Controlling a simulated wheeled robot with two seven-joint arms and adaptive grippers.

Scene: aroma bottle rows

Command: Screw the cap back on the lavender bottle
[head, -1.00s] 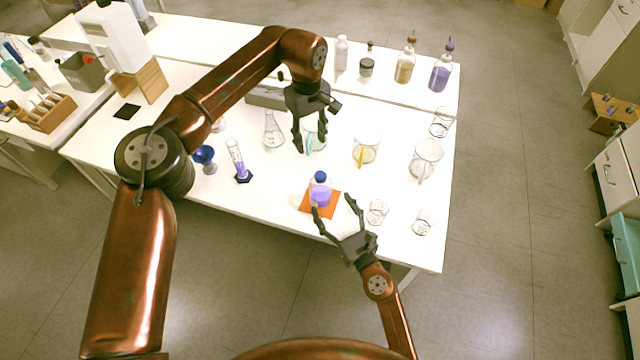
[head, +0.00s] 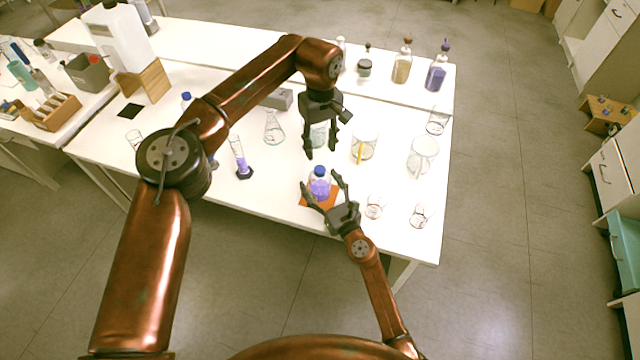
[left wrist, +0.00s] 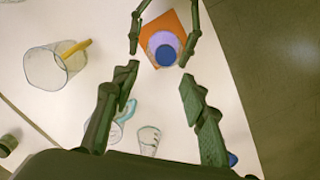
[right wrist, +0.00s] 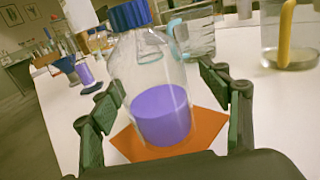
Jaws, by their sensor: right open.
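The lavender bottle (head: 320,188) is clear glass with purple liquid low inside, and stands upright on an orange mat (head: 304,201). A blue cap (head: 320,170) sits on its neck; I cannot tell how tightly. My right gripper (head: 322,190) is open with its fingers either side of the bottle. In the right wrist view the bottle (right wrist: 160,100) stands between the open fingers, with gaps on both sides. My left gripper (head: 322,152) is open and empty above and behind the bottle. The left wrist view shows the blue cap (left wrist: 166,55) beyond its fingertips.
Glass beakers (head: 364,146) and (head: 422,155) stand to the right, with small beakers (head: 374,206) near the front edge. A flask (head: 273,128) and a purple cylinder (head: 240,160) stand left. Several bottles (head: 402,66) line the back shelf.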

